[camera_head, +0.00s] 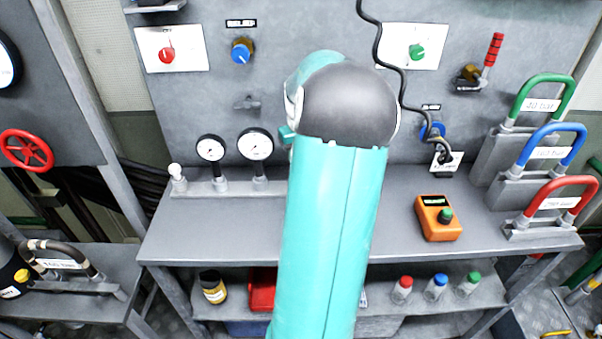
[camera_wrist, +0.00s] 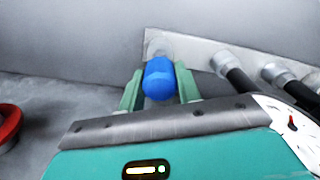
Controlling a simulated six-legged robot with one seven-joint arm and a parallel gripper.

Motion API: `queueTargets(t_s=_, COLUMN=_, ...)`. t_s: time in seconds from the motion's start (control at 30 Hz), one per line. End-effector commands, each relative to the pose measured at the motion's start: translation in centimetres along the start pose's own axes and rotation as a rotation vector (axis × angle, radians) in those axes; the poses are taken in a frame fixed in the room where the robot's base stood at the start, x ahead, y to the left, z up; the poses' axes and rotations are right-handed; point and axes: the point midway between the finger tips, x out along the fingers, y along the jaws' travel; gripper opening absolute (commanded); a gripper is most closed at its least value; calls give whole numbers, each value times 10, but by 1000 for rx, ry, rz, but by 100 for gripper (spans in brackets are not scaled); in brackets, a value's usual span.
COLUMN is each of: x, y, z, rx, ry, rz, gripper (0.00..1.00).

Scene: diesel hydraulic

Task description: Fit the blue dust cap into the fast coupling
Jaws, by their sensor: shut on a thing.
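The blue dust cap (camera_wrist: 159,78) is held between the green fingers of my gripper (camera_wrist: 160,88) in the wrist view. A pale metal round fitting (camera_wrist: 159,47), apparently the fast coupling, stands straight behind the cap at the left end of a metal strip. The cap overlaps it in the picture, and I cannot tell whether they touch. My arm hides the gripper and cap there.
Two gauges (camera_head: 211,149) (camera_head: 256,145) rise beside the fitting; their black stems (camera_wrist: 238,80) lie to the right in the wrist view. A red object (camera_wrist: 8,125) is at the left edge. An orange box (camera_head: 438,218) and coloured handles (camera_head: 553,195) occupy the bench's right side.

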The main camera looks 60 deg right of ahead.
Motion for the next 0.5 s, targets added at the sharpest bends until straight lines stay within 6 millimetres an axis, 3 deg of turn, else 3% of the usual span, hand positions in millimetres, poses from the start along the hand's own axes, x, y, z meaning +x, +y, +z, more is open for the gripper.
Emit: queueTargets(t_s=0.5, x=-30, y=0, z=0, rx=0, ry=1, rz=1, gripper=8)
